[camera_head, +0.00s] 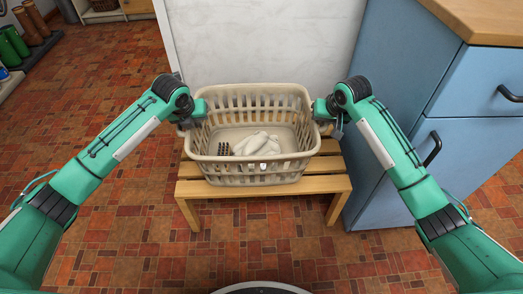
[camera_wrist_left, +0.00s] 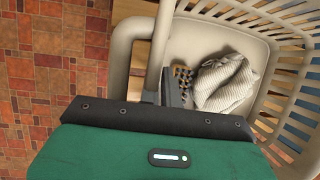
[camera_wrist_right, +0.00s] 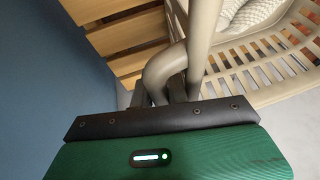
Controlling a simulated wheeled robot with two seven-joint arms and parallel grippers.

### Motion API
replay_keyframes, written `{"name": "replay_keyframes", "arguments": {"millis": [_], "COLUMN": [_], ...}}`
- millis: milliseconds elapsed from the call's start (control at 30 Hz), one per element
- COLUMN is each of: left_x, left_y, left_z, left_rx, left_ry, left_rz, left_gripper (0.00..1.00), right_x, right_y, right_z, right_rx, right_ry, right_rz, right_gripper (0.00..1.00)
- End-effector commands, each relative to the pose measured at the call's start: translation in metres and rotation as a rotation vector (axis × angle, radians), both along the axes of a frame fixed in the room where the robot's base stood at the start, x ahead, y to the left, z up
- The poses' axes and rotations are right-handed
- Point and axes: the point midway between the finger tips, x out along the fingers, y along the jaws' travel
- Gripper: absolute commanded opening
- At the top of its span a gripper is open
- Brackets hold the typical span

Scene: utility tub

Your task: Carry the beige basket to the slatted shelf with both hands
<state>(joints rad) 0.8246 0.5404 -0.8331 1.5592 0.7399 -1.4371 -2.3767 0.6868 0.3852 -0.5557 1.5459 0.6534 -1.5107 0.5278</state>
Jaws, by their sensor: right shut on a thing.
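The beige basket (camera_head: 255,172) is upright over the wooden slatted shelf (camera_head: 328,184). Its base looks level with the slats, but I cannot tell whether it touches them. A pale cloth (camera_head: 258,143) and a dark brush-like object (camera_head: 224,149) lie inside. My left gripper (camera_head: 192,115) is at the basket's left handle, its fingers around the rim bar in the left wrist view; how tightly they close is unclear. My right gripper (camera_head: 322,112) is shut on the right handle (camera_wrist_right: 203,40). The slats also show below it in the right wrist view (camera_wrist_right: 140,62).
A blue cabinet (camera_head: 390,95) with a wooden top (camera_head: 485,18) stands close on the right, near my right arm. A pale wall (camera_head: 265,45) is behind the basket. Green boots (camera_head: 12,42) stand at the far left. Tiled floor (camera_head: 130,225) is clear in front and left.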

Motion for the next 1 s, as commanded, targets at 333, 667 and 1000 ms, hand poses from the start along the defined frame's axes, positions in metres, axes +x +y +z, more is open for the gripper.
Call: {"name": "replay_keyframes", "arguments": {"millis": [333,667,1000], "left_x": [0.000,-0.009,-0.027], "left_y": [0.001,0.004,0.008], "left_z": [0.000,0.023,0.066], "left_rx": [0.002,0.003,0.002], "left_ry": [0.000,-0.003,-0.002], "left_rz": [0.002,0.001,0.002], "left_gripper": [0.26,0.26,0.26], "right_x": [0.000,0.000,0.000], "right_y": [-0.001,0.000,0.000], "right_z": [0.000,0.000,-0.001], "right_rx": [-0.001,-0.001,0.000], "right_ry": [0.000,0.000,0.000], "right_rz": [-0.002,0.000,0.000], "right_gripper": [0.38,0.38,0.38]}}
